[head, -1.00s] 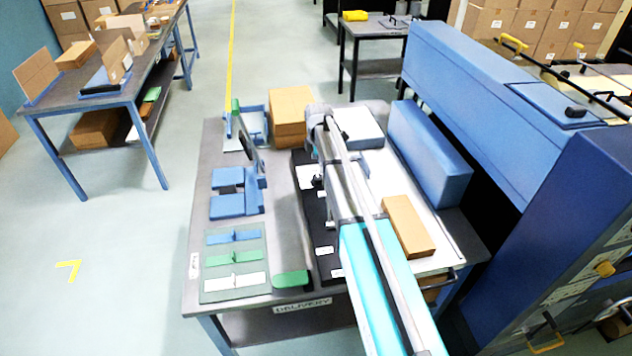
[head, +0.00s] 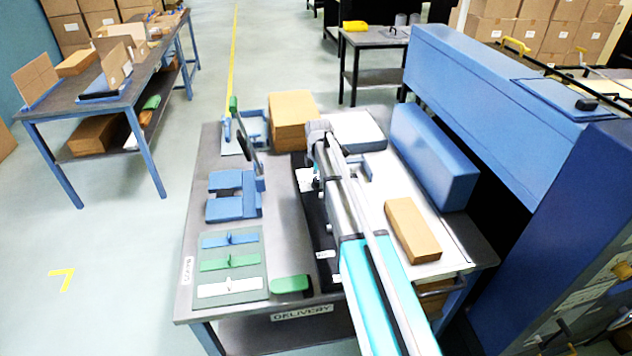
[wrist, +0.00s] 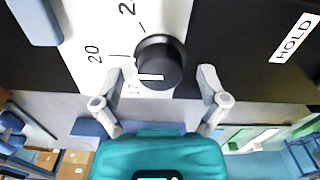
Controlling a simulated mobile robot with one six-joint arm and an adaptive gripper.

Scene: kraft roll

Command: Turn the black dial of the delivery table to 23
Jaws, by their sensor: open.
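The black dial (wrist: 160,62) shows in the wrist view as a round knob with a white pointer line. It sits on a white scale plate (wrist: 85,40) printed with "20", a cut-off number starting with 2, and a partly hidden number near the pointer. The pointer line is on the side facing my gripper, away from the 20. My gripper (wrist: 162,76) is open, its fingertips to the left and right of the dial with gaps to it. In the head view my arm hides the dial. The delivery table (head: 285,235) carries a "DELIVERY" label.
A black panel with a "HOLD" label (wrist: 295,38) surrounds the plate. On the table are blue blocks (head: 225,207), a green block (head: 290,285), a cardboard box (head: 412,230) and a long blue block (head: 432,155). A big blue machine (head: 520,120) stands at right.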

